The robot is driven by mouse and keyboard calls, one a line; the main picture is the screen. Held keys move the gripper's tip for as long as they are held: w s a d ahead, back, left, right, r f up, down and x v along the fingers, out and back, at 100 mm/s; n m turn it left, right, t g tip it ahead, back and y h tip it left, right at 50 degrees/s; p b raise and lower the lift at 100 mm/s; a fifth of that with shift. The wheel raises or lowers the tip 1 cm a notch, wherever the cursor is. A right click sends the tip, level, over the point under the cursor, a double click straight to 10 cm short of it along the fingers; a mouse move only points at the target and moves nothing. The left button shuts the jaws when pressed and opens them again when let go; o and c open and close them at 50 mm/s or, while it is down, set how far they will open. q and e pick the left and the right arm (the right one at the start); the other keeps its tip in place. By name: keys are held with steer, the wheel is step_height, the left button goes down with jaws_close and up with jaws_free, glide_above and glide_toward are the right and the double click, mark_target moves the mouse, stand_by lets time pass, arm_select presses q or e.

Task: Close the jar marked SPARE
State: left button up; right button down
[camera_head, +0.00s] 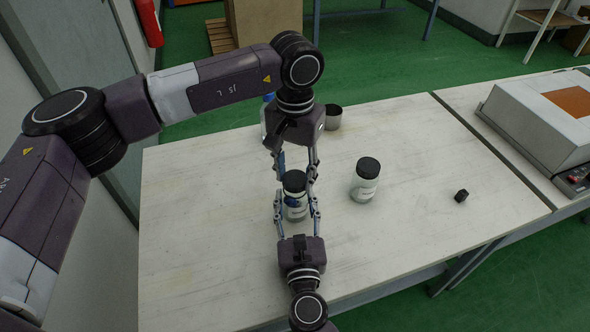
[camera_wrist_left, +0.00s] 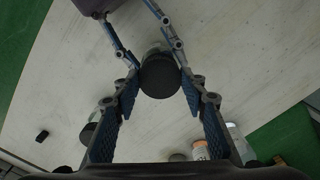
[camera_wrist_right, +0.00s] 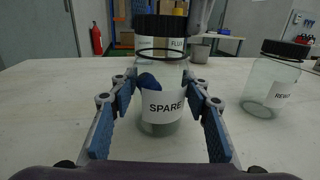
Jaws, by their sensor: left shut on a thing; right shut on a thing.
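The jar marked SPARE (camera_wrist_right: 165,112) is clear glass with a white label and stands upright on the table; it shows in the head view (camera_head: 295,207) too. My right gripper (camera_wrist_right: 160,90) is shut on its body from the near side, in the head view (camera_head: 297,215). My left gripper (camera_head: 296,174) comes from the far side, shut on a black lid (camera_wrist_left: 160,76). In the right wrist view the lid (camera_wrist_right: 160,25) is above the jar's dark rim (camera_wrist_right: 160,59), with a visible gap between. A dark blue patch shows at the jar's front; I cannot tell what it is.
A second black-lidded jar (camera_head: 366,181), its label partly cut off (camera_wrist_right: 283,95), stands to the right. A small black object (camera_head: 461,196) lies further right. A metal tin (camera_head: 333,117) and a blue-topped container (camera_head: 268,98) stand behind. The table's (camera_head: 410,245) front right is clear.

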arm_select(q)
steer(key=shift+f, duration=0.6)
stand_by(0.4)
steer(key=m, duration=0.6)
steer(key=shift+m, duration=0.3)
steer(key=o, duration=0.8)
steer(key=shift+c, duration=0.2)
steer(key=shift+r, duration=0.1)
